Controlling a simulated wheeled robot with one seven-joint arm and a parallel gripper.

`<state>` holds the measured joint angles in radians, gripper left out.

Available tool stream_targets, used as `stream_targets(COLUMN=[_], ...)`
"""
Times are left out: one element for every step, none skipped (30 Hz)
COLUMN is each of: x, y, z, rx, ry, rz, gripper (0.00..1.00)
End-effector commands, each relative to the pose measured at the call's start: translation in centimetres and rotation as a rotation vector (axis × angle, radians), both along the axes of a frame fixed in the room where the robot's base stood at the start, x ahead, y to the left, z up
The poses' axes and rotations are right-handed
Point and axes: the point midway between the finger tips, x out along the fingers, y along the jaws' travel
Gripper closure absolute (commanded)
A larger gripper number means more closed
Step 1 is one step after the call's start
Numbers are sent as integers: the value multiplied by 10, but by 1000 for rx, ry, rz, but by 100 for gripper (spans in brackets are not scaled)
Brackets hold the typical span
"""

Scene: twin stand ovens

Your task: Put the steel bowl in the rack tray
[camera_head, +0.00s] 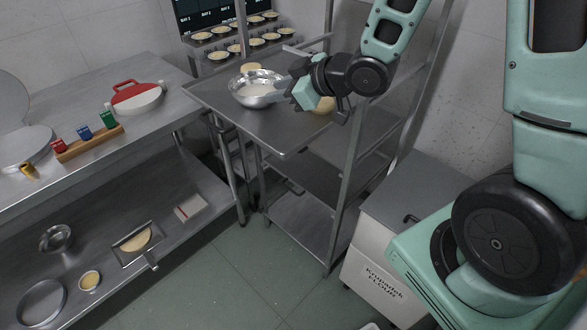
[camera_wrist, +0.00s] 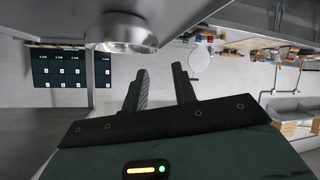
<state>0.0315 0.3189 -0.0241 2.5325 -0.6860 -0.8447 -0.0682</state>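A steel bowl (camera_head: 258,88) with white contents stands upright on the steel table top (camera_head: 235,110) in the head view. It also shows in the wrist view (camera_wrist: 122,34), where the scene appears upside down. My gripper (camera_head: 281,91) is at the bowl's right side, close to its rim; I cannot tell whether it touches. In the wrist view my gripper (camera_wrist: 160,68) has its two fingers apart with nothing between them, and the bowl is off to the left of the fingertips. A second, smaller steel bowl (camera_head: 57,238) sits on the lower shelf at left. I cannot tell which surface is the rack tray.
Tiers of tarts (camera_head: 262,41) stand behind the table under a dark menu board. Pale round pieces lie near the bowl, one partly behind my gripper. A steel upright (camera_head: 352,170) and a flour bin (camera_head: 385,255) are at right.

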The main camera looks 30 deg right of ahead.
Motion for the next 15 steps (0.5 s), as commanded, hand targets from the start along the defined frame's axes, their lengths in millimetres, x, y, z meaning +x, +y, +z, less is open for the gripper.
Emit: stream_targets(x=[-5, -8, -15, -22, -31, -44, -56, -68, -87, -102, -118, -140, -156, -172, -193], y=[11, 17, 26, 33, 40, 50, 57, 63, 72, 78, 84, 91, 95, 99, 103], z=[0, -1, -2, -4, -5, -7, -8, -9, -11, -11, -11, -11, -10, -10, -8], rx=[-22, -39, -61, -81, -101, -126, -145, -164, -190, -209, -229, -254, -273, -292, -315], ry=[36, 67, 115, 157, 201, 263, 311, 359, 426, 478, 527, 593, 642, 688, 744], rz=[-5, -14, -29, -40, -51, -64, -73, -80, -88, -93, -96, -98, -98, -97, -95], gripper=[73, 73, 73, 73, 73, 73, 73, 73, 73, 73, 73, 73, 73, 73, 73])
